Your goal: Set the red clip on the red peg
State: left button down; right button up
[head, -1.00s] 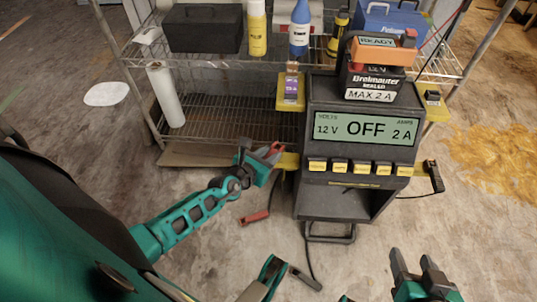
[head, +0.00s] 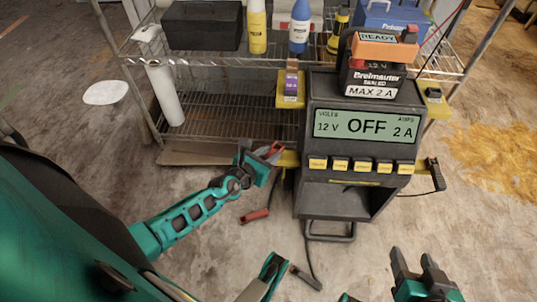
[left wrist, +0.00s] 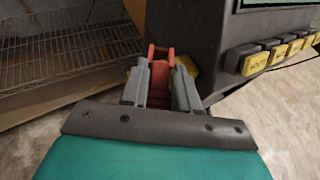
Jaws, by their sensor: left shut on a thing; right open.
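The red clip (head: 275,151) is between the fingers of my left gripper (head: 268,157), which is shut on it. The clip also shows in the left wrist view (left wrist: 161,56), its prongs pointing away from me. A yellow bracket (head: 289,160) sticks out from the left side of the charger, right by the clip. In the left wrist view the bracket (left wrist: 188,64) is partly hidden behind the clip and finger. I cannot make out the red peg itself, or whether the clip touches it. My right gripper (head: 416,262) is open and empty at the lower right.
The dark charger (head: 335,180) reads OFF, with yellow buttons and a battery on top. A black clip (head: 435,174) is at its right bracket. A wire shelf (head: 230,120) stands behind on the left. A red-handled thing (head: 254,216) lies on the floor.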

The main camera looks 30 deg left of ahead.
pick_arm(q)
jog(key=shift+f+b, duration=0.75)
jog(key=shift+f, duration=0.15)
pick_arm(e)
jog(key=shift+f, duration=0.8)
pick_arm(q)
jog(key=c, duration=0.8)
grip_release()
jog(key=shift+o, duration=0.2)
jog(key=p+v, duration=0.4)
jog(key=v, duration=0.9)
pick_arm(e)
jog(key=r, duration=0.3)
jog(key=shift+s+d, duration=0.15)
jog(key=shift+d, duration=0.15)
pick_arm(q)
jog(key=shift+r, duration=0.1)
pick_arm(e)
jog(key=shift+f, duration=0.1)
